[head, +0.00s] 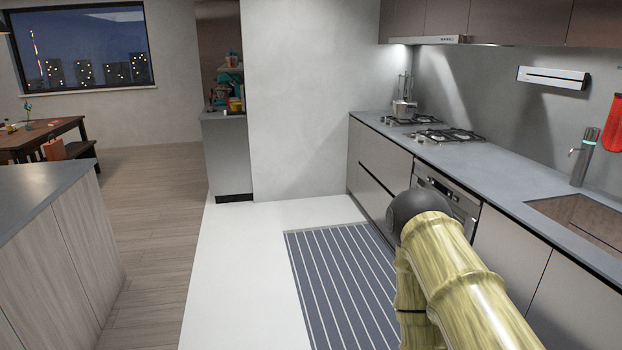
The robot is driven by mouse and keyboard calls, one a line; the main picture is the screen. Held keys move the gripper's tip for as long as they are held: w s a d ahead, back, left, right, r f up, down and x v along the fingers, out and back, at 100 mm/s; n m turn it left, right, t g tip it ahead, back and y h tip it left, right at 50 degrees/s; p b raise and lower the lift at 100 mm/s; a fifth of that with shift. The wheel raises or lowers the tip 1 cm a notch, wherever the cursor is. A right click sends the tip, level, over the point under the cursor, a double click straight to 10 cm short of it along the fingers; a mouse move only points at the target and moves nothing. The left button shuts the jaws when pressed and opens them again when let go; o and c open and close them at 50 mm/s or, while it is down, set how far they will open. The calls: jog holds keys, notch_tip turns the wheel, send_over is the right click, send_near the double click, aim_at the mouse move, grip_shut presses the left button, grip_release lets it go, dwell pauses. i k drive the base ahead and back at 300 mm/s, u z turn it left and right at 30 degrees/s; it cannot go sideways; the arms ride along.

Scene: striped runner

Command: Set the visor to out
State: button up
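The range hood visor (428,40) is a thin pale metallic strip under the dark upper cabinets, above the hob at the back right. Small dark marks sit on its front near the right end. It appears roughly in line with the cabinet fronts; from this distance I cannot tell exactly how far out it stands. My arm, with a bamboo-like surface and a dark rounded joint, fills the lower right of the head view, well apart from the visor. My gripper is not in view.
A grey counter (500,180) runs along the right wall, with a gas hob (445,135), a utensil holder (404,109) and a sink (580,216). A striped runner (335,280) lies on the floor. An island (50,205) stands left. White floor between is clear.

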aim_at(435, 39)
jog(key=u, duration=0.05)
jog(key=i, duration=1.6)
jog(key=z, duration=0.2)
jog(key=i, duration=1.65)
jog(key=z, duration=0.75)
jog(key=i, duration=1.5)
jog(key=z, duration=0.4)
